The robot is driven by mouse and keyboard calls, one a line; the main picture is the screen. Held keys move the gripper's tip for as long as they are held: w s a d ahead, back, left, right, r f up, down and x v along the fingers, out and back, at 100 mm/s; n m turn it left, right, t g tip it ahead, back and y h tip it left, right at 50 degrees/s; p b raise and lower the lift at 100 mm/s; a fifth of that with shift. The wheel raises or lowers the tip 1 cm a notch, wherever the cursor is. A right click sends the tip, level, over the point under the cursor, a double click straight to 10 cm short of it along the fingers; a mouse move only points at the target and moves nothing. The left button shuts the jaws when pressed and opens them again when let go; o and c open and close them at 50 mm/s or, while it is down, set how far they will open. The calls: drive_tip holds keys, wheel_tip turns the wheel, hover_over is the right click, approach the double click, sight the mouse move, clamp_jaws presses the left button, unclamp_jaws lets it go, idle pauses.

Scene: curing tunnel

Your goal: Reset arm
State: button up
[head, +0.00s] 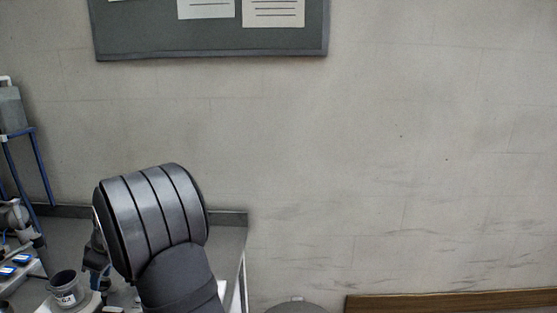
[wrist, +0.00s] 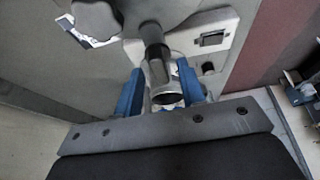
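My gripper (wrist: 161,82) shows in the wrist view with its two blue fingers spread apart. A dark cylindrical part with a metal collar (wrist: 160,70) shows between the fingers. It seems to belong to a grey machine beyond them, and I see no clear contact with either finger. In the head view my grey arm rises at the lower left, and its rounded joint hides much of the bench behind it. My gripper cannot be made out clearly in that view.
In the head view a grey bench (head: 228,232) runs along the wall at the left. A dark labelled cup (head: 66,289) stands there, beside blue-marked items (head: 14,266). A blue-legged stand (head: 40,165) is at far left. A noticeboard (head: 212,47) hangs above.

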drive_tip(key=shift+s+m, duration=0.1)
drive_tip(key=shift+m, duration=0.6)
drive_tip(key=m+t, duration=0.1)
drive_tip(key=m, duration=0.2)
drive_tip(key=shift+a+t, duration=0.1)
drive_tip(key=shift+t, duration=0.2)
drive_tip(key=shift+s+f+m+t+h, duration=0.1)
drive_tip(key=shift+m+t+h, duration=0.35)
drive_tip(key=shift+m, duration=1.1)
drive_tip(key=shift+s+m+t+h, duration=0.1)
drive_tip(key=shift+m+t+h, duration=0.3)
drive_tip(key=shift+m, duration=1.15)
